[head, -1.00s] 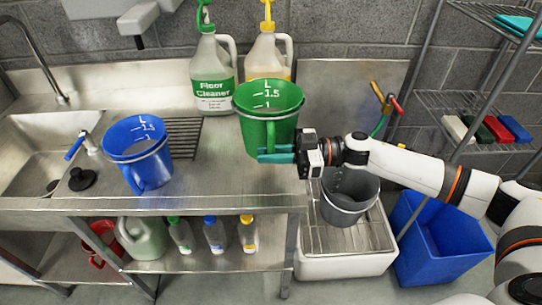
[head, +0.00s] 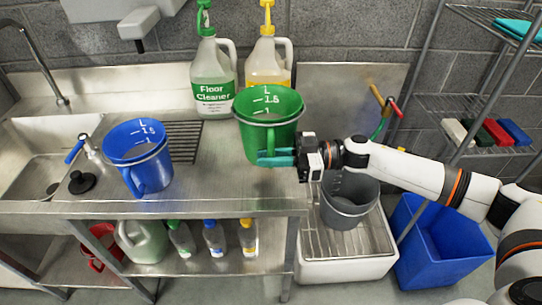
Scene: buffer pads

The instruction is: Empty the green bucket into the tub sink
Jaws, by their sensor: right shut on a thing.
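The green bucket (head: 270,128) is upright at the right end of the steel counter, with white measuring marks inside. My right gripper (head: 278,158) reaches in from the right and is shut on the green bucket near its lower front side. I cannot tell whether the bucket's base touches the counter. The white tub sink (head: 345,266) stands on the floor right of the counter, with a grid on top. A grey bucket (head: 349,208) stands on that grid. My left gripper is not in view.
A blue bucket (head: 138,158) stands on the counter (head: 215,180) at left, beside a black plug (head: 82,182) and a steel sink basin (head: 35,165). A floor cleaner jug (head: 213,85) and another jug (head: 267,65) stand behind the green bucket. A blue bin (head: 440,250) stands right of the tub.

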